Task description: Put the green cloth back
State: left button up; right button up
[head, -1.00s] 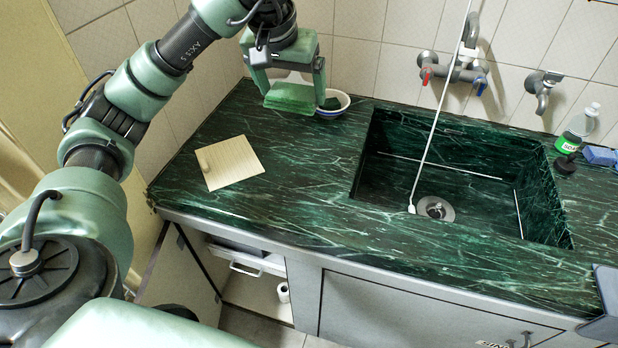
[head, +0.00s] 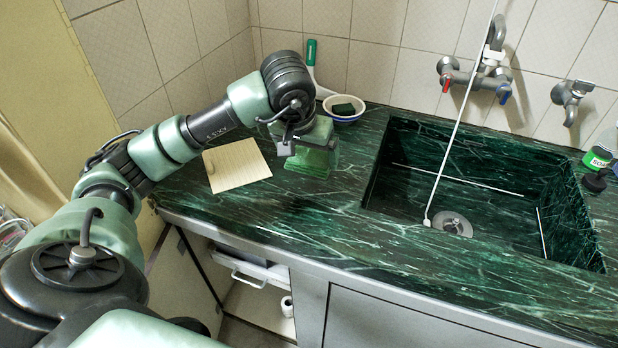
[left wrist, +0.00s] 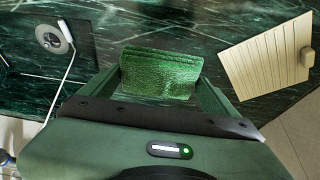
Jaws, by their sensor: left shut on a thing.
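The green cloth (left wrist: 160,75) is a folded, thick, textured pad. It sits between the fingers of my left gripper in the left wrist view. My left gripper (head: 308,168) is shut on it, low over the dark green marble counter (head: 270,215), between the pale wooden board and the sink. In the head view the cloth blends with the green fingers and is mostly hidden. I cannot tell whether it touches the counter. My right gripper is out of view.
The pale wooden board (head: 237,165) lies left of my left gripper. The sink (head: 480,195) is right. Counter in front is clear.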

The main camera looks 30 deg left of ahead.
aim_at(305, 165)
pick_arm(q)
jog(key=shift+f, duration=3.55)
jog(key=shift+f, duration=0.15)
jog(key=o, duration=0.9)
jog(key=shift+s+r, duration=0.1)
jog(key=shift+r, duration=0.45)
jog(key=v, duration=1.1)
jog(key=shift+s+r, duration=0.1)
jog(key=shift+r, duration=0.05)
